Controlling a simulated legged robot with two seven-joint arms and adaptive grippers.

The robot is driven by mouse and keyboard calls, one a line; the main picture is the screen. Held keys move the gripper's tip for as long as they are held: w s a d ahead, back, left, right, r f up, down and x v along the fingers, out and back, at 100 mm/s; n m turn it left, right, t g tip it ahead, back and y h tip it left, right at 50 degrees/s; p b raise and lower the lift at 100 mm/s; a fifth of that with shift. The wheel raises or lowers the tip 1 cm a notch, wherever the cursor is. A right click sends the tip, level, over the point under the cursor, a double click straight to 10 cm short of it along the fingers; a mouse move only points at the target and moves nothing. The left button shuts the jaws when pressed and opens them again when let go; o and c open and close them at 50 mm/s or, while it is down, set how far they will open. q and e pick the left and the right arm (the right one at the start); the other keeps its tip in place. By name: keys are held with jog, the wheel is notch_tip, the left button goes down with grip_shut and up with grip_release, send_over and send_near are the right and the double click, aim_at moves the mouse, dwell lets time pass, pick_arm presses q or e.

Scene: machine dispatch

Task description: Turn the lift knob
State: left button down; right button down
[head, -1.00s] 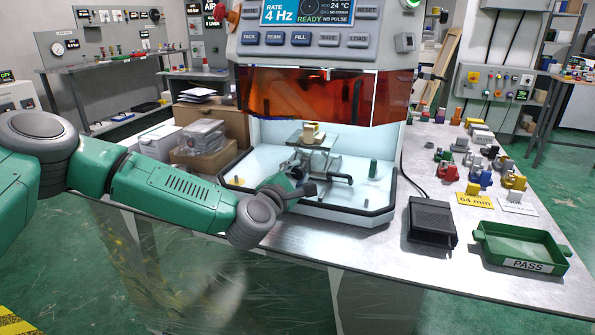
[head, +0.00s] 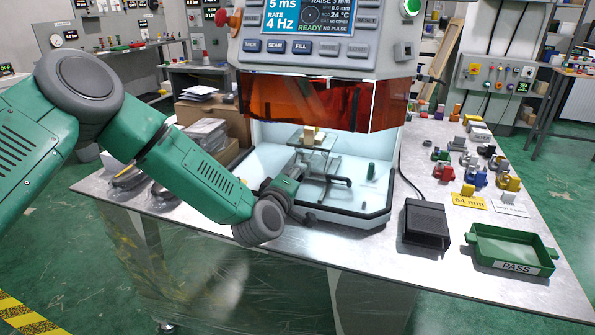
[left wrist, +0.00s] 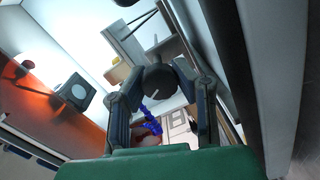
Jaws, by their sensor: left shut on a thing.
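The lift knob (left wrist: 160,82) is round and black with a white mark, seen end-on in the left wrist view. My left gripper (left wrist: 162,77) has one dark finger on each side of it and is shut on it. In the head view my left gripper (head: 297,172) reaches inside the machine's open chamber, low beside the lift stage (head: 325,143). There the gripper and wrist cover the knob, so I cannot make it out clearly. A small yellowish block (head: 311,136) sits on top of the stage. My right gripper is not in view.
The orange shield (head: 300,103) hangs over the chamber, close above the stage. The chamber's dark front rim (head: 350,220) lies below my wrist. A black pedal box (head: 426,224), a green PASS tray (head: 512,250) and several coloured parts stand to the right.

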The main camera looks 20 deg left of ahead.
pick_arm(q)
jog(key=m, duration=0.1)
jog(key=m+p, duration=0.1)
jog(key=m, duration=0.1)
jog(key=shift+s+d+f, duration=0.15)
jog(key=shift+f, duration=0.05)
jog(key=shift+f+m+y+p, duration=0.15)
jog(key=shift+m+y+p, duration=0.3)
jog(key=shift+m, duration=0.85)
jog(key=c, duration=1.4)
grip_release()
jog(key=shift+f, duration=0.1)
jog(key=shift+o, duration=1)
jog(key=shift+r, duration=0.2)
jog(key=shift+r, duration=0.1)
